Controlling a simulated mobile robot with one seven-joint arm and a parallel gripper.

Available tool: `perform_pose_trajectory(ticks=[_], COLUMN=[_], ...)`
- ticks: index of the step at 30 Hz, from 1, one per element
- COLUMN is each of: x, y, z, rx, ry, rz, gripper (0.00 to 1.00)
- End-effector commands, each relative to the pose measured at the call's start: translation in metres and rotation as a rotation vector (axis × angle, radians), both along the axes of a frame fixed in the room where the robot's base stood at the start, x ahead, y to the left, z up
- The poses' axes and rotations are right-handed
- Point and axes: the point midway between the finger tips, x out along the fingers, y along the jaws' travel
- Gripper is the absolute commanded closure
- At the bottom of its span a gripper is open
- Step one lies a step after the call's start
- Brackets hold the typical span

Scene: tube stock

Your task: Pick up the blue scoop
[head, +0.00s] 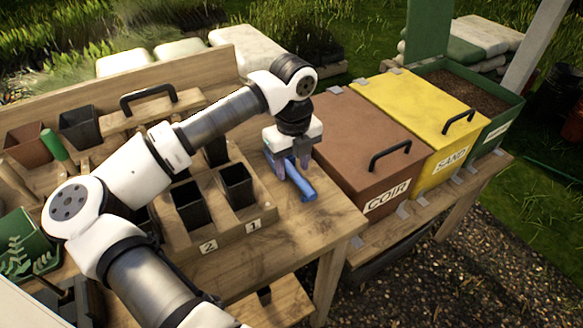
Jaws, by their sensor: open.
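The blue scoop (298,181) lies on the wooden bench, left of the brown COIR box. My gripper (288,165) points down over the scoop's far part, with its fingers close around or beside it. The fingers are open. The gripper body hides part of the scoop, and I cannot tell whether the fingers touch it. The scoop's near end sticks out toward the front right and rests at bench height.
The brown COIR box (367,142) stands close on the right, then the yellow SAND box (418,101) and an open green bin (470,92) of soil. A wooden rack (232,222) with black pots is on the left. Bare bench (300,232) lies in front.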

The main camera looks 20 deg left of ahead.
Motion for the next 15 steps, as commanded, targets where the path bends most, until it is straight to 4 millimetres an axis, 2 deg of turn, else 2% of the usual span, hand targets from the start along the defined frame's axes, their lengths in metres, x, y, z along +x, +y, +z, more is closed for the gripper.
perform_pose_trajectory(ticks=[4, 11, 15], x=[0.0002, 0.0003, 0.0003], y=[0.0, 0.0001, 0.0001], z=[-0.013, -0.0151, -0.0149], rx=[0.0, 0.001, 0.001], ry=[0.0, -0.001, -0.001], rz=[0.0, 0.0, 0.0], gripper=[0.56, 0.56, 0.73])
